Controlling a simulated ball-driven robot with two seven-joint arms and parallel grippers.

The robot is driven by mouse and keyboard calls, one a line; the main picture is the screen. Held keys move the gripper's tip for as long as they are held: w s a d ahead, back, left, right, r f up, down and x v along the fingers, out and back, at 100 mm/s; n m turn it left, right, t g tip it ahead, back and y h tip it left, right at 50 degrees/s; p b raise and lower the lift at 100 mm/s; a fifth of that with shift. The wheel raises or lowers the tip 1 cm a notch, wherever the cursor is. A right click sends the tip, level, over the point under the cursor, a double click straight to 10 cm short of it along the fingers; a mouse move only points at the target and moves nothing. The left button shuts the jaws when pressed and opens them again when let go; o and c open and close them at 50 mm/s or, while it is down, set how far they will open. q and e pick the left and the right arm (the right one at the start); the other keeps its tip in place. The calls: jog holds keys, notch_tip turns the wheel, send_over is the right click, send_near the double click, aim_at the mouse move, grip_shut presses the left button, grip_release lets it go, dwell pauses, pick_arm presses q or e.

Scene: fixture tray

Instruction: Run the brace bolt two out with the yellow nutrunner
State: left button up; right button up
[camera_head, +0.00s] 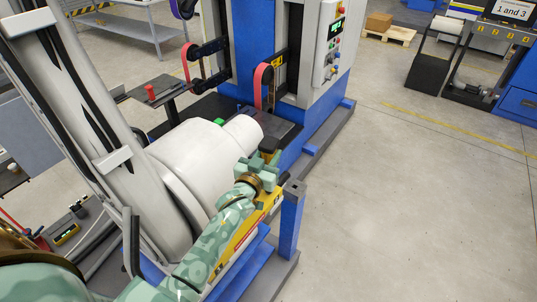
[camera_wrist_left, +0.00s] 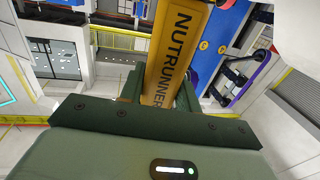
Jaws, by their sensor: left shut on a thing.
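My left gripper (camera_head: 265,166), on the green patterned arm, is shut on the yellow nutrunner (camera_wrist_left: 176,58). In the left wrist view the tool stands between the dark green fingers, with its black lettering facing the camera. In the head view the gripper covers most of the tool, and its working end cannot be made out. The gripper is beside the end of the large white cylinder, above a blue frame. A yellow strip (camera_head: 243,238) with dark marks runs along that frame, partly behind my arm. I cannot make out the brace bolt two. My right gripper is not in view.
The white cylindrical machine (camera_head: 185,160) fills the left and middle. A blue post (camera_head: 290,222) stands just right of the gripper. A grey and blue cabinet (camera_head: 322,62) is behind. A small dark stand (camera_head: 160,92) holds a red item.

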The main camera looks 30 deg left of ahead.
aim_at(269, 142)
pick_arm(q)
jog(key=shift+f, duration=0.3)
dwell(1.1)
jog(key=shift+s+f, duration=0.1)
jog(key=shift+s, duration=0.1)
dwell(0.8)
jog(key=shift+w+r+p, duration=0.15)
jog(key=shift+r+p, duration=0.55)
jog(key=shift+p, duration=0.3)
notch_tip(269, 142, up, 5)
jog(key=p, duration=0.5)
jog(key=shift+w+r, duration=0.1)
